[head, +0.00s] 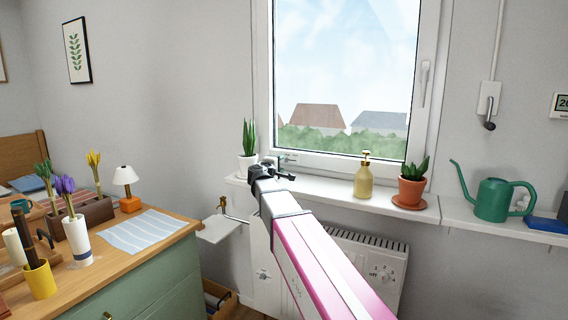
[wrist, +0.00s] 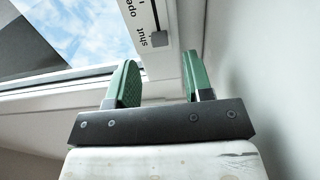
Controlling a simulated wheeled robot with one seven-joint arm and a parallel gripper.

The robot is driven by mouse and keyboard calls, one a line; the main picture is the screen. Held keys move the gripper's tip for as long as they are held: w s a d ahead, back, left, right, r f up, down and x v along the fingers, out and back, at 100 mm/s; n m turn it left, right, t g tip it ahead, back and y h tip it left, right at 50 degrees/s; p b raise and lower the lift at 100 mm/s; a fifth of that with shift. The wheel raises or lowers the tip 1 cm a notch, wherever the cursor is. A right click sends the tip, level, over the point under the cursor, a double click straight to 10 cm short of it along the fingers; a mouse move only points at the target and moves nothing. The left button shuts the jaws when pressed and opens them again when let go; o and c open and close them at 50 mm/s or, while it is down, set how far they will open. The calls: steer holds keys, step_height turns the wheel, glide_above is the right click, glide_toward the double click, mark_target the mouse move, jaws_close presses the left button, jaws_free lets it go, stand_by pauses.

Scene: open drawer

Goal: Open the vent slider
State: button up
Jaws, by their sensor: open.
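The vent slider is on the white window frame in the wrist view. Its small grey knob (wrist: 158,39) sits beside the word "shut", and the word "open" is farther up the strip (wrist: 136,12). My gripper (wrist: 160,62) has two green fingers spread apart, with nothing between them. In the picture the knob lies between and beyond the fingertips; I cannot tell how far off it is, and no touch is visible. In the head view my gripper (head: 284,163) is at the lower left of the window, and the arm and gripper largely hide the slider there.
A potted plant (head: 247,163) stands on the sill just left of my gripper. A soap bottle (head: 364,181) and a terracotta pot (head: 411,190) stand to the right on the sill (head: 325,189). The heater (head: 385,262) is below. The window handle (head: 424,84) is at the right.

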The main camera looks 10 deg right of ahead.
mark_target(286, 160)
steer(key=shift+x, duration=2.2)
steer(key=shift+s, duration=0.1)
jaws_close()
